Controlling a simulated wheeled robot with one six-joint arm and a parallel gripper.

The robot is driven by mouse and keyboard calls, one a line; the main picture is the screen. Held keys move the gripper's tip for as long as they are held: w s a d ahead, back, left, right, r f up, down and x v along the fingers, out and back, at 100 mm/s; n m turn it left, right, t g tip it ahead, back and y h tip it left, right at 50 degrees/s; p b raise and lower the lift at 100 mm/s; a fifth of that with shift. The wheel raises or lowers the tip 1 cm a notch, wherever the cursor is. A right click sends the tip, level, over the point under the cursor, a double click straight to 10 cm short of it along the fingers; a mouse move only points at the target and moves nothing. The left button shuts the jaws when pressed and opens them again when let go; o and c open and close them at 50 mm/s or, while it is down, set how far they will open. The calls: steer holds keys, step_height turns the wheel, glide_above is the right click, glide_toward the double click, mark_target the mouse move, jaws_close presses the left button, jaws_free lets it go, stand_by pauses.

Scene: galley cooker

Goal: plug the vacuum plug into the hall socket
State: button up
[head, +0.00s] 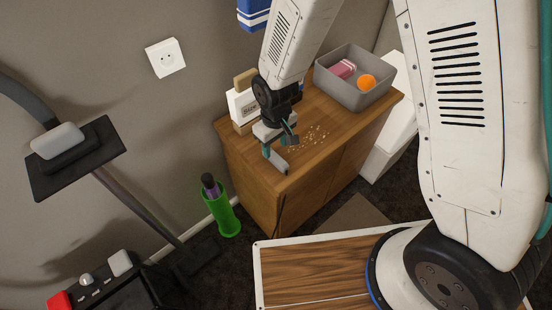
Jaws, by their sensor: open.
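The white hall socket (167,58) is on the grey wall at the upper left, its round face bare with nothing plugged in. My gripper (284,153) is open above the front left part of the wooden cabinet top, well to the right of and below the socket in the picture. I see nothing clearly held between its fingers. I cannot make out the vacuum plug. A thin dark line, perhaps a cord (280,208), runs down the cabinet's front; its upper end is unclear near my gripper.
The wooden cabinet (250,165) bears crumbs (314,134), a white box (243,106) and a grey bin (352,93) with an orange ball (366,82). A green holder (224,214) stands left. Dark equipment (76,158) fills the left side. The wall around the socket is clear.

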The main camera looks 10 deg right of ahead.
mark_target(276, 156)
step_height(276, 156, down, 6)
jaws_close()
stand_by(0.4)
